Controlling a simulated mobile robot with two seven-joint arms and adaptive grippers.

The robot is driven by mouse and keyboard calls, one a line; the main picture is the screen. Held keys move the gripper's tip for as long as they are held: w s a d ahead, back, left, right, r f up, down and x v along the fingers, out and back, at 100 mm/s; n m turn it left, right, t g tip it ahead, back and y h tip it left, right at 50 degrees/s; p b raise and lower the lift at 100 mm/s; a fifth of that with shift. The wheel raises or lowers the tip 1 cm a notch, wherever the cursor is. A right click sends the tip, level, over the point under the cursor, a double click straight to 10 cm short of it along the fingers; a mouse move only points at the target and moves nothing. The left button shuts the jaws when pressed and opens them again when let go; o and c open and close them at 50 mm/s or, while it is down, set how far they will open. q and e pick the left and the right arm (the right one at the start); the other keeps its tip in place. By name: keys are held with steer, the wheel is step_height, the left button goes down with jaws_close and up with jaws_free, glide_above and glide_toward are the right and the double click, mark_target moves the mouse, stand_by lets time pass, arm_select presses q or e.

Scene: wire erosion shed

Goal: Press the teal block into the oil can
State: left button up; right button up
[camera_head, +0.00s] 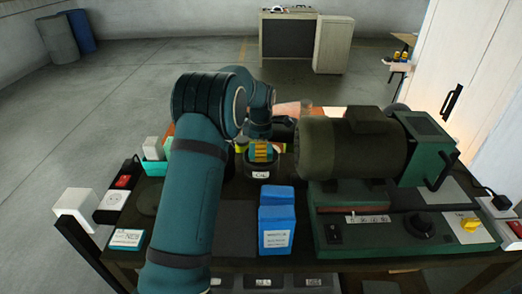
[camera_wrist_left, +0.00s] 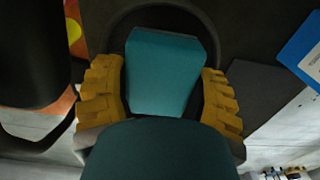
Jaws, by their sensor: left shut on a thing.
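The teal block (camera_wrist_left: 165,70) sits between the two yellow finger pads of my left gripper (camera_wrist_left: 160,100) in the left wrist view. The left gripper is shut on it. In the head view, the left gripper (camera_head: 262,152) points down at the mouth of the dark oil can (camera_head: 262,173), which has a white label. In the wrist view, the can's dark round rim (camera_wrist_left: 120,22) shows behind the block. I cannot tell how deep the block is in the can. My right gripper is not in view.
Two blue boxes (camera_head: 277,232) stand just in front of the can. A large green motor machine (camera_head: 355,150) fills the right of the bench. A teal holder (camera_head: 154,168) with a pale block and a switch box (camera_head: 115,203) are at the left.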

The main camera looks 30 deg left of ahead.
arm_select(q)
steer(key=shift+f, duration=0.4)
steer(key=shift+s+f, duration=0.1)
stand_by(1.5)
steer(key=shift+r+p, duration=2.9)
steer(key=shift+r, duration=0.7)
